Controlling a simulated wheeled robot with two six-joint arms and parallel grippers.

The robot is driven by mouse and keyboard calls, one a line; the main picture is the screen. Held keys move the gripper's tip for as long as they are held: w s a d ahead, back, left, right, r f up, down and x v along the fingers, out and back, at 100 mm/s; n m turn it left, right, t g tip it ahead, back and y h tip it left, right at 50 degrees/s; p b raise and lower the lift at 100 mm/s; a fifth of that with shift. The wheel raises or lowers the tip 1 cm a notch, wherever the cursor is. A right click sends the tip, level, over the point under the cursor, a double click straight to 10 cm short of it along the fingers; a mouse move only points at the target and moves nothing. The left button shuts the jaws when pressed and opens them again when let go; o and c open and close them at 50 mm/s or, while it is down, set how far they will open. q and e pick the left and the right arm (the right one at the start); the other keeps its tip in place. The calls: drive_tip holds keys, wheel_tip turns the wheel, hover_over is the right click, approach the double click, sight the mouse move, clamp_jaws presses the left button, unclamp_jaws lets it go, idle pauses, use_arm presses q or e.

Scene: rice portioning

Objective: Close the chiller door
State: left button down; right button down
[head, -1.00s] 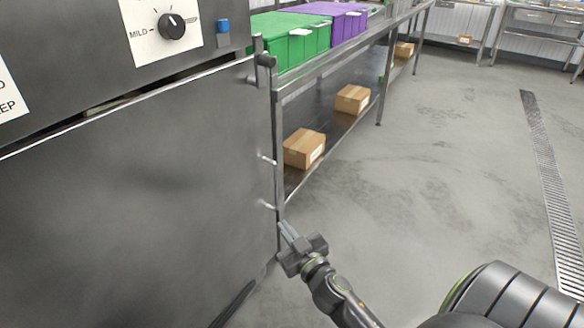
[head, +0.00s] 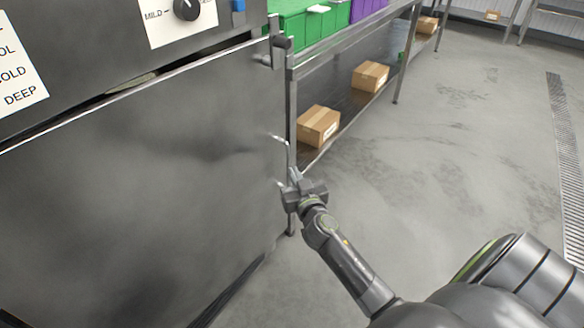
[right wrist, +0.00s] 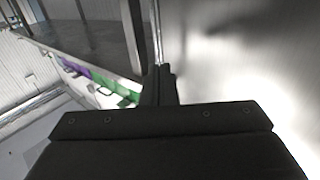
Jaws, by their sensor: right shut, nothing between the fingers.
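The chiller door (head: 140,180) is a large dark grey metal panel filling the left of the head view. A dark gap shows along its top edge, below the control panel, so it looks not flush there. My right gripper (head: 293,181) is shut and empty at the door's right edge, low down near a small bright fitting. I cannot tell whether it touches the door. In the right wrist view the shut fingers (right wrist: 158,85) point along the bright door face (right wrist: 240,60). My left gripper is not in view.
The control panel has a dial (head: 187,8) and a blue button (head: 238,5). A steel rack right of the chiller holds green crates (head: 310,25), with cardboard boxes (head: 318,126) on its lower shelf. The floor (head: 440,160) to the right is open, with a drain grate (head: 570,170).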

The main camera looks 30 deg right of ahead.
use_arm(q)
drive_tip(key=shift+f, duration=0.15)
use_arm(e)
drive_tip(key=shift+x, duration=1.45)
